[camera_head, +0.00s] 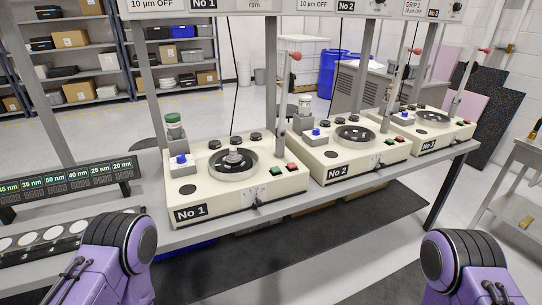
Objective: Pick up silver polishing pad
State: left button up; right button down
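Several pale, round discs lie in a row in a dark rack (40,250) at the left end of the bench; the clearest is a whitish disc (54,233). I cannot tell whether any of them is the silver polishing pad. Purple links of my two arms show at the bottom left and bottom right. Both of my grippers are out of the picture, and my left arm hides part of the bench beside the rack.
Machines No 2 (345,170) and No 3 (445,139) stand to the right on the same grey bench (185,237). A size display (70,180) stands behind the disc rack. Upright posts and hanging cables rise behind the machines. A metal side table (520,205) stands at the far right.

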aim_at(233, 156)
jog(key=z, duration=1.45)
jog(key=i, duration=1.2)
jog(key=u, duration=1.85)
